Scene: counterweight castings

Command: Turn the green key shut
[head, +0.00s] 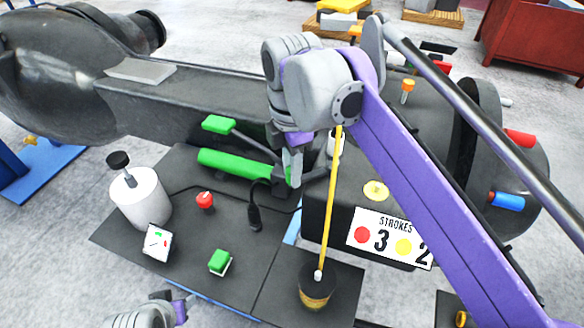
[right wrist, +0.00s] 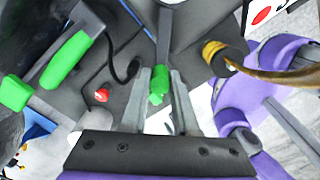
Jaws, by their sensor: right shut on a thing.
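The green key (right wrist: 159,85) shows as a small green piece between the fingers of my right gripper (right wrist: 158,100) in the right wrist view. In the head view only a bit of green key (head: 289,176) shows beside the fingers. My right gripper (head: 292,168) is shut on it, pointing down at the dark bench. The fingers hide much of the key, and its angle cannot be read clearly. Only a grey and purple part of my left arm shows at the bottom edge of the head view; its fingers are not seen.
A green bar (head: 230,162) and a green-tipped lever (head: 218,124) lie close left of the gripper. A yellow pole (head: 329,215) stands just right of it. A red knob (head: 205,200), green button (head: 220,261), white canister (head: 140,196) and strokes sign (head: 390,238) stand around.

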